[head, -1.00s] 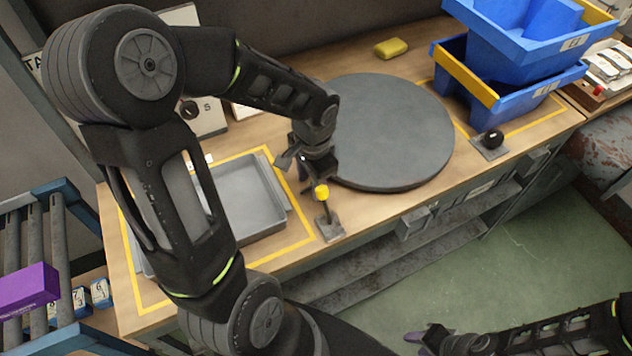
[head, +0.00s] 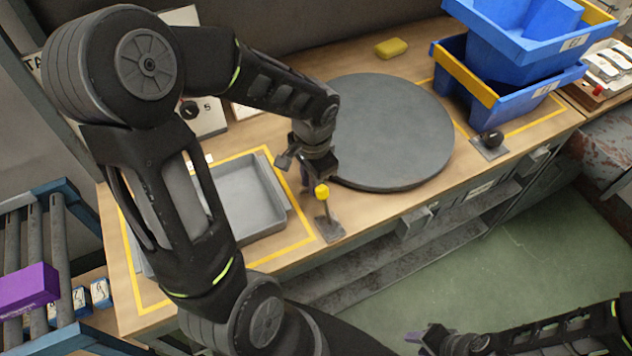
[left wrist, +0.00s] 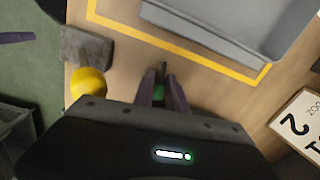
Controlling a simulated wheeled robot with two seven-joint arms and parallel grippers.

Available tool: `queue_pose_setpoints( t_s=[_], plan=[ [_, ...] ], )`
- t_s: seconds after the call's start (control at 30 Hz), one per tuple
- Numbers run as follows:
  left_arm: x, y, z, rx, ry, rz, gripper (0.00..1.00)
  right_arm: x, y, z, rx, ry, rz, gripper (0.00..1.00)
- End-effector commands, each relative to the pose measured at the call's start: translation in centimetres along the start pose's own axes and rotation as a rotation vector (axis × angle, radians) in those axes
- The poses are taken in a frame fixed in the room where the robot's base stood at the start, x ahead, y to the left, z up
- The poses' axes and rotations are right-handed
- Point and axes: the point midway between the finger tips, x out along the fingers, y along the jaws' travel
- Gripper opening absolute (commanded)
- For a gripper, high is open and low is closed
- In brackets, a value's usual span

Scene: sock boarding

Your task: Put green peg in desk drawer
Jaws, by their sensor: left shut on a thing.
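The green peg (left wrist: 159,91) shows as a small green piece between the fingers in the left wrist view, with a dark tip above it. My left gripper (left wrist: 160,97) is shut on it, low over the wooden table. In the head view my left gripper (head: 308,182) is between the grey tray and the round dark disc, and the peg is hidden there. My right gripper (head: 422,340) is at the bottom of the head view, away from the table, its jaws unclear. A small grey box front (head: 415,222), perhaps the drawer, is under the table's front edge.
A yellow-knobbed lever (head: 322,191) stands close beside my left gripper. A grey tray (head: 250,200) lies to its left and a round dark disc (head: 390,130) to its right. Blue bins (head: 520,95) and a black knob (head: 492,139) are at the right.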

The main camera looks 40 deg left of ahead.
Motion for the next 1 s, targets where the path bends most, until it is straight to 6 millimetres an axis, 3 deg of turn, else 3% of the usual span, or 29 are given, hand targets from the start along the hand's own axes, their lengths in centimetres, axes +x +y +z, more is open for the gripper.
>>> queue_pose_setpoints(
  t_s=[0.37,0.8,1.0],
  plan=[
    [-0.7,-0.1,-0.1,-0.001,0.002,-0.001,0.0,0.0,0.0,0.0,0.0,0.0,0.0,0.36],
    [-8.2,-0.6,-0.1,-0.002,0.004,-0.002,0.0,-0.1,-0.1,0.0,0.0,0.0,0.0,0.36],
    [-9.9,-0.7,0.0,0.001,0.001,-0.001,0.0,-0.1,0.0,0.0,0.0,0.0,0.0,0.36]
  ],
)
